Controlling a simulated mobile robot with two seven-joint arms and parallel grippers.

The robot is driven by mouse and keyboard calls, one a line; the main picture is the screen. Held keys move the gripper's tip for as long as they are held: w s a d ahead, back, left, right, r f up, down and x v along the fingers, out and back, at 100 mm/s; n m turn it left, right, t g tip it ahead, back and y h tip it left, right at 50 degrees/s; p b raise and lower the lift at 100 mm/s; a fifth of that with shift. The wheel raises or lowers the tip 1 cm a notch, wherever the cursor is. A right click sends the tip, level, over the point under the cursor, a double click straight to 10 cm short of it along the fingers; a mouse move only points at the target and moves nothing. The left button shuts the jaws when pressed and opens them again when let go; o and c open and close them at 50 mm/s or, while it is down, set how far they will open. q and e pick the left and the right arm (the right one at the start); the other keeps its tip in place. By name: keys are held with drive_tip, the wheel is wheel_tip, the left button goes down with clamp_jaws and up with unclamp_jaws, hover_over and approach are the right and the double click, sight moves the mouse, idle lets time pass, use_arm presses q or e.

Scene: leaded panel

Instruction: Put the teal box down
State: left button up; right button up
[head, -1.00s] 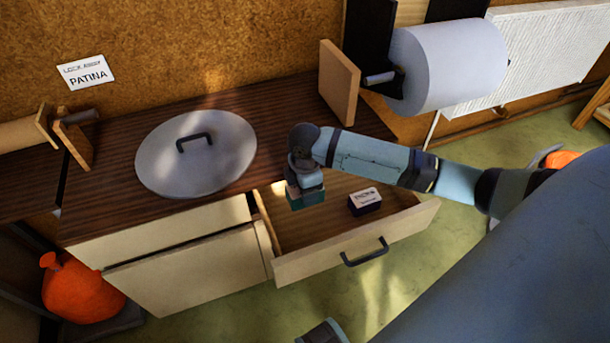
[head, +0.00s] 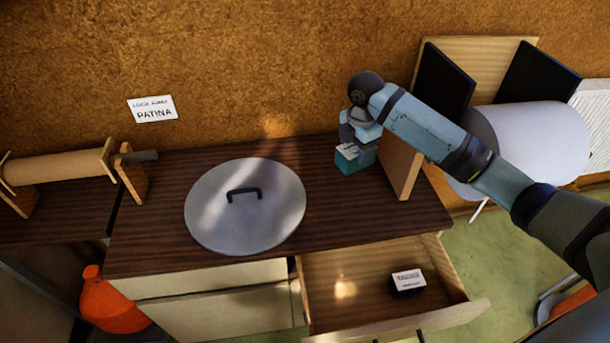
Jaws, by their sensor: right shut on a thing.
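The teal box (head: 353,161) has a white label on top and shows at the back right of the dark wooden worktop (head: 330,213). My right gripper (head: 357,143) is shut on it from above. The box is just left of an upright wooden board. I cannot tell whether its underside touches the worktop. The fingertips are partly hidden by the gripper's own body. My left gripper is not in view.
A round grey lid (head: 246,215) with a dark handle lies on the worktop. Below, an open drawer (head: 340,300) holds a dark box with a white label (head: 408,282). The wooden board (head: 401,165) and a large white roll (head: 535,145) stand right. The worktop between lid and teal box is clear.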

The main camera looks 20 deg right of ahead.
drive_tip(key=shift+w+d+r, duration=0.2)
drive_tip(key=shift+w+r, duration=0.15)
drive_tip(key=shift+w, duration=0.05)
drive_tip(key=shift+w+f, duration=0.1)
drive_tip(key=shift+f, duration=0.25)
wheel_tip(320, 180, down, 14)
drive_tip(key=shift+f, duration=2.45)
drive_tip(key=shift+f, duration=0.1)
drive_tip(key=o, duration=1)
